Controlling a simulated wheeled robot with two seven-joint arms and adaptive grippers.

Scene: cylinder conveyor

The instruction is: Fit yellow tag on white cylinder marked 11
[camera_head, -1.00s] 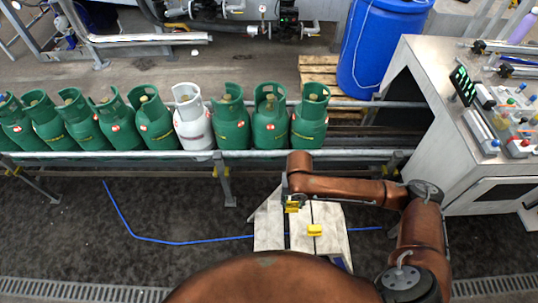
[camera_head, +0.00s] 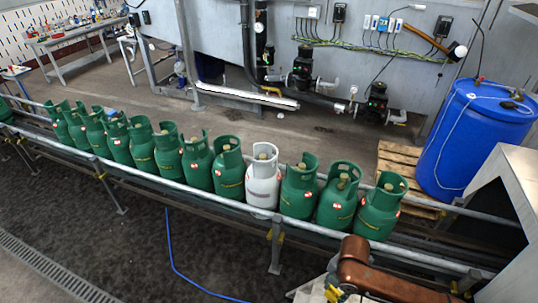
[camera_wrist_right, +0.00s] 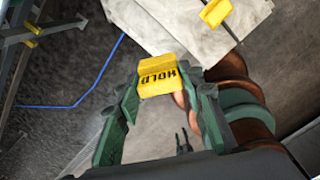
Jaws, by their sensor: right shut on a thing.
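The white cylinder (camera_head: 263,182) stands upright in a row of green cylinders on the conveyor. Its number is too small to read. My right gripper (camera_wrist_right: 160,82) is shut on a yellow tag (camera_wrist_right: 158,72) with the word HOLD on it, seen in the right wrist view. In the head view, the right gripper (camera_head: 334,293) is at the bottom edge, partly cut off, well in front of and below the white cylinder. A second yellow tag (camera_wrist_right: 216,12) lies on a pale board (camera_wrist_right: 180,35). My left gripper is not in view.
Green cylinders (camera_head: 299,190) stand close on both sides of the white one. A metal rail (camera_head: 190,190) runs along the front of the row. A blue barrel (camera_head: 478,140) on a wooden pallet (camera_head: 400,165) is behind at the right. The grey bench (camera_head: 510,190) stands at the right edge.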

